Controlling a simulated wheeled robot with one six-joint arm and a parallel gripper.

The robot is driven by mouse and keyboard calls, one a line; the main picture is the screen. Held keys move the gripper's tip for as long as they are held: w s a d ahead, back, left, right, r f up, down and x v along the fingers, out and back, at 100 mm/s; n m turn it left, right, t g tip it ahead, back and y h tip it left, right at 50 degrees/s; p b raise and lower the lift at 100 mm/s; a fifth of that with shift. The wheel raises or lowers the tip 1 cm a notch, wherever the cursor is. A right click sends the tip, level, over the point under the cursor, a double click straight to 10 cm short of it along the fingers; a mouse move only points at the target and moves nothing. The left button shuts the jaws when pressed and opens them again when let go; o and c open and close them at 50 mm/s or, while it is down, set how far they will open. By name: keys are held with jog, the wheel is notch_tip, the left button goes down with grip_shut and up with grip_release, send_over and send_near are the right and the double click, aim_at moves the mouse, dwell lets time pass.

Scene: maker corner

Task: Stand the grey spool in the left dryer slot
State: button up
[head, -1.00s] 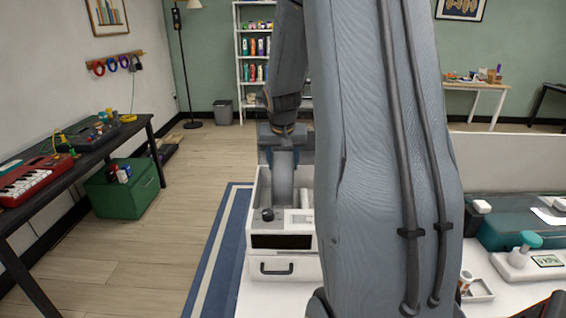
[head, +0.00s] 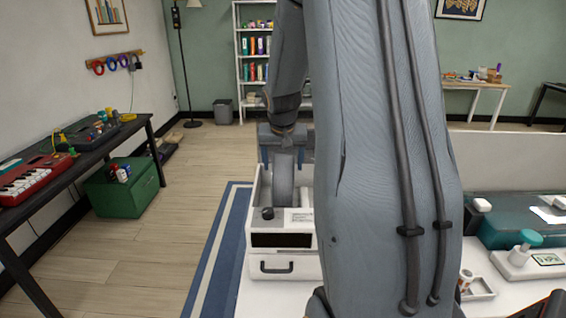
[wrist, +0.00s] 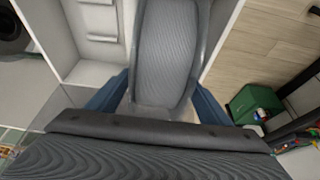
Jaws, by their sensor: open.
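The grey spool (head: 284,178) stands upright on its edge in the left part of the white dryer (head: 281,268), behind its dark display. The spool also shows large in the wrist view (wrist: 168,45). My gripper (head: 285,156) is just above the dryer, its blue fingers open on either side of the spool's upper part. In the wrist view my gripper (wrist: 158,98) has a finger to each side of the spool. Contact of the spool with the slot floor is hidden. My arm hides the dryer's right side.
The dryer has a black knob (head: 267,213) on top at the front. A teal case (head: 515,225) and a small scale (head: 530,260) are on the white worktop at right. Open floor and a blue rug (head: 215,262) lie to the left.

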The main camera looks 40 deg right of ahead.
aim_at(283, 152)
jog(key=shift+b+v, duration=0.9)
jog(key=shift+v, duration=3.05)
